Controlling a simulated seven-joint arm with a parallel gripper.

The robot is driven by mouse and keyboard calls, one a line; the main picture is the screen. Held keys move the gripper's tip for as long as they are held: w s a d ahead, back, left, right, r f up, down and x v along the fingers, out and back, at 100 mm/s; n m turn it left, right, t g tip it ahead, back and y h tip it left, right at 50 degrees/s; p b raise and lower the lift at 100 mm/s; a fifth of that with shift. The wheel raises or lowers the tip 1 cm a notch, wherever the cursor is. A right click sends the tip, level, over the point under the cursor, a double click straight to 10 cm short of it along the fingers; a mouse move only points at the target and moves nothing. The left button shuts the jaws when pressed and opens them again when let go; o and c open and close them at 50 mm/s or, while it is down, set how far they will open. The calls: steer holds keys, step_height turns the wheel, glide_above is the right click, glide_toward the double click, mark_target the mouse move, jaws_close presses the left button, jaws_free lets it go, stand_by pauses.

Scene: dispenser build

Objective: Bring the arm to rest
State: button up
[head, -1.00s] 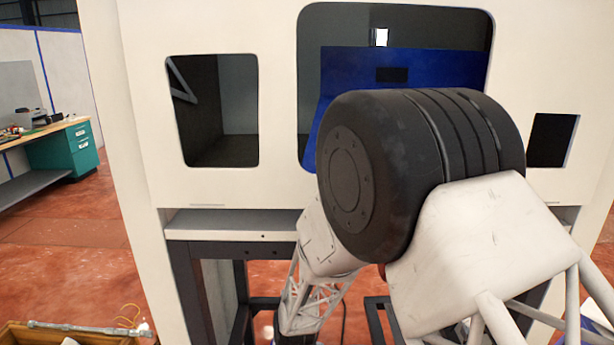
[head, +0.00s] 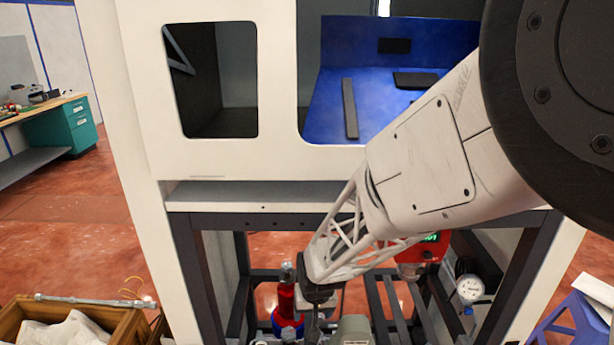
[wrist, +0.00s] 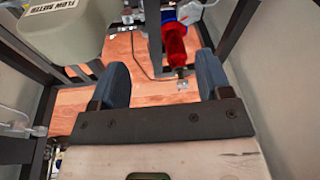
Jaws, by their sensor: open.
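My arm reaches from the upper right of the head view down in front of the white cabinet (head: 215,160) into its open lower frame. In the wrist view my gripper (wrist: 162,78) shows two blue-grey fingers spread apart with nothing between them. Its fingertips point toward a red cylinder (wrist: 175,42), which appears just beyond the right finger, and no touch shows. In the head view the red cylinder (head: 286,302) stands just left of my wrist. The gripper's fingers cannot be made out there.
Dark frame posts (head: 195,275) stand either side of the lower bay. A red box with a green display (head: 425,252) and a round gauge (head: 470,289) are right. A wooden crate (head: 130,330) stands left.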

steer(key=s+d+r, duration=0.5)
steer(key=s+r, duration=0.2)
steer(key=r, duration=0.1)
steer(key=s+d+r+m, duration=0.1)
steer(key=s+d+r, duration=0.5)
steer(key=s+r, duration=0.2)
steer(key=s+d+r+h, duration=0.1)
steer(key=s+d+r, duration=0.5)
steer(key=s+r, duration=0.2)
step_height(320, 180, up, 2)
steer(key=shift+r+m, duration=0.25)
steer(key=shift+m, duration=0.15)
steer(key=shift+d, duration=0.1)
stand_by(1.2)
